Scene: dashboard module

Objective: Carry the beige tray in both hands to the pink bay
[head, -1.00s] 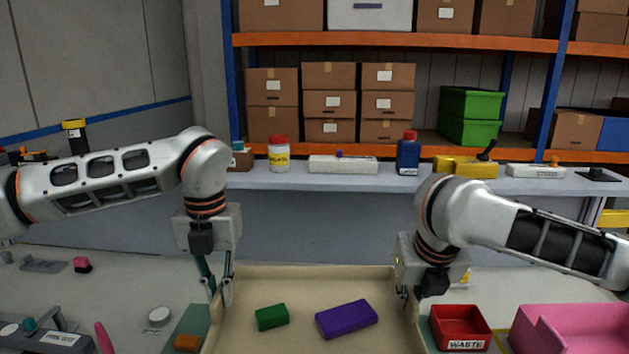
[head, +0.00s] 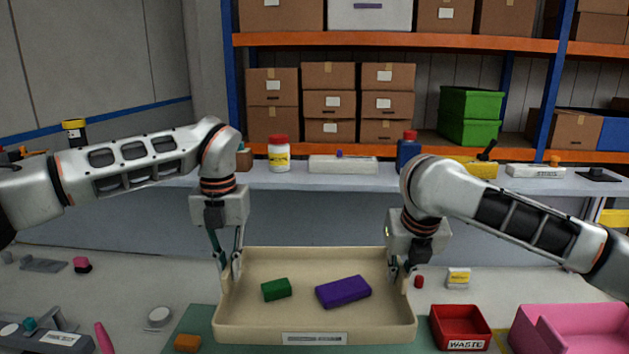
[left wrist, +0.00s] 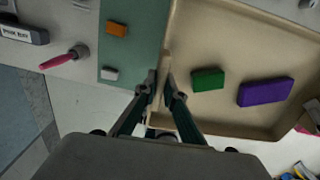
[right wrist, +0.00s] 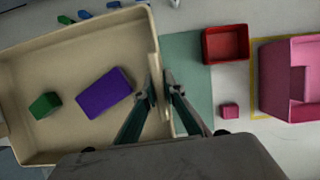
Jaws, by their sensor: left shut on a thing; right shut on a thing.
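The beige tray (head: 255,322) is in the middle of the head view, apparently held a little above the green mat. A green block (head: 276,289) and a purple block (head: 343,292) lie inside it. My left gripper (head: 232,272) is shut on the tray's left wall, which also shows in the left wrist view (left wrist: 163,88). My right gripper (head: 402,275) is shut on the right wall, seen between the fingers in the right wrist view (right wrist: 157,88). The pink bay (head: 575,326) is at the right front, partly cut off by the frame; it also shows in the right wrist view (right wrist: 277,80).
A red waste bin (head: 461,327) stands between the tray and the pink bay. A green mat (head: 196,322) with an orange block (head: 187,342) lies under and left of the tray. A shelf bench (head: 300,185) runs behind.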

